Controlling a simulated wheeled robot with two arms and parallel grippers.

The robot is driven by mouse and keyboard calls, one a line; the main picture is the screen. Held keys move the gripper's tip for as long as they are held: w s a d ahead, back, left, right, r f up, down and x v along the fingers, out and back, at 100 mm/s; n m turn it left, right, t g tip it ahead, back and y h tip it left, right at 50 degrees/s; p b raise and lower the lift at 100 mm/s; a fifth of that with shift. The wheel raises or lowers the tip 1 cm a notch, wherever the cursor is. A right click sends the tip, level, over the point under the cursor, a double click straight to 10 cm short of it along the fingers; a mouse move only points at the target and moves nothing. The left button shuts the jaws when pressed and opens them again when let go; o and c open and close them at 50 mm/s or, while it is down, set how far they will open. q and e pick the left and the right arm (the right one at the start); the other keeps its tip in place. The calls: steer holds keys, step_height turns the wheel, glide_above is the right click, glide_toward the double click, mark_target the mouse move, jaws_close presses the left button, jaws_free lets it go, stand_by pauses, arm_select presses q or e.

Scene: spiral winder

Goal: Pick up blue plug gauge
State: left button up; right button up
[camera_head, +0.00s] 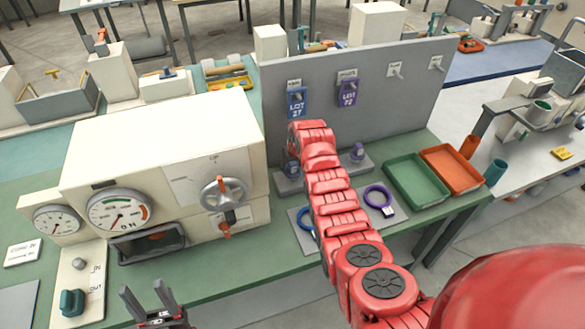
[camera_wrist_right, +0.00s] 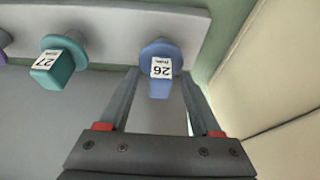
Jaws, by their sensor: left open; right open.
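The blue plug gauge (camera_wrist_right: 161,62), labelled 26, stands in a grey rack in the right wrist view. My right gripper (camera_wrist_right: 160,75) is open, with one finger on each side of the blue gauge. I cannot tell whether the fingers touch it. In the head view the blue gauge (camera_head: 291,170) shows at the rack's left end, partly behind my right arm, which also hides the right gripper. My left gripper (camera_head: 144,288) is open and empty at the bottom left of the head view.
A teal gauge (camera_wrist_right: 60,62) labelled 27 stands beside the blue one; a purple gauge (camera_head: 357,152) stands at the rack's right end. A white machine (camera_head: 160,150) stands left of the rack. A grey panel (camera_head: 410,110) rises behind. Green (camera_head: 416,180) and orange (camera_head: 452,168) trays lie right.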

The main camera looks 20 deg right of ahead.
jaws_close()
stand_by(0.4)
